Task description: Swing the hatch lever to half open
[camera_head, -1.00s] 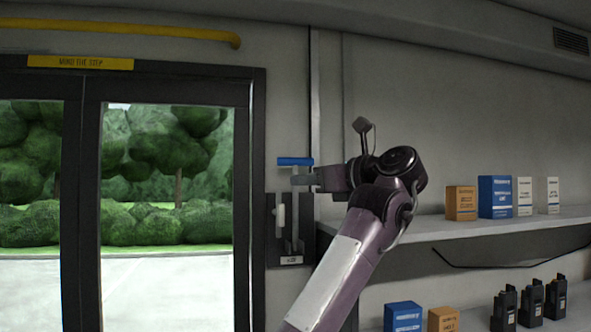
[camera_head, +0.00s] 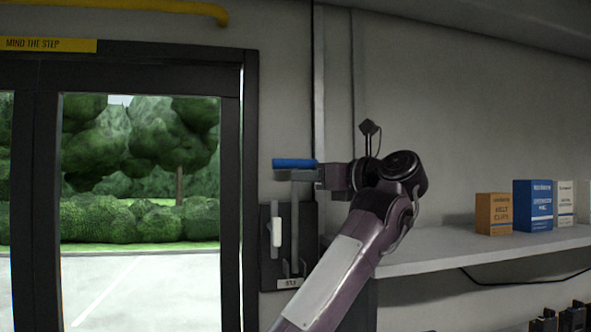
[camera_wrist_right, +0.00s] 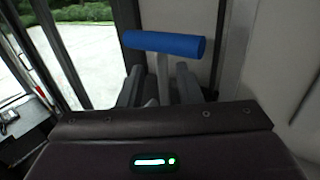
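The hatch lever has a blue grip (camera_head: 295,164) on a grey upright stem (camera_head: 294,225). The stem rises from a dark wall plate (camera_head: 267,268) beside the door. My right gripper (camera_head: 308,175) is at the top of the stem, just under the blue grip. In the right wrist view, the blue grip (camera_wrist_right: 165,45) lies across the picture above my fingers. The right gripper (camera_wrist_right: 162,82) has one finger on each side of the stem, with a narrow gap between them. It looks open around the stem. My left gripper is not in view.
A white handle (camera_head: 276,230) stands on the same plate, left of the stem. A dark-framed glass door (camera_head: 232,200) is to the left. On the right, a shelf (camera_head: 425,258) holds orange, blue and white boxes. Dark devices show below it. The wall above is clear.

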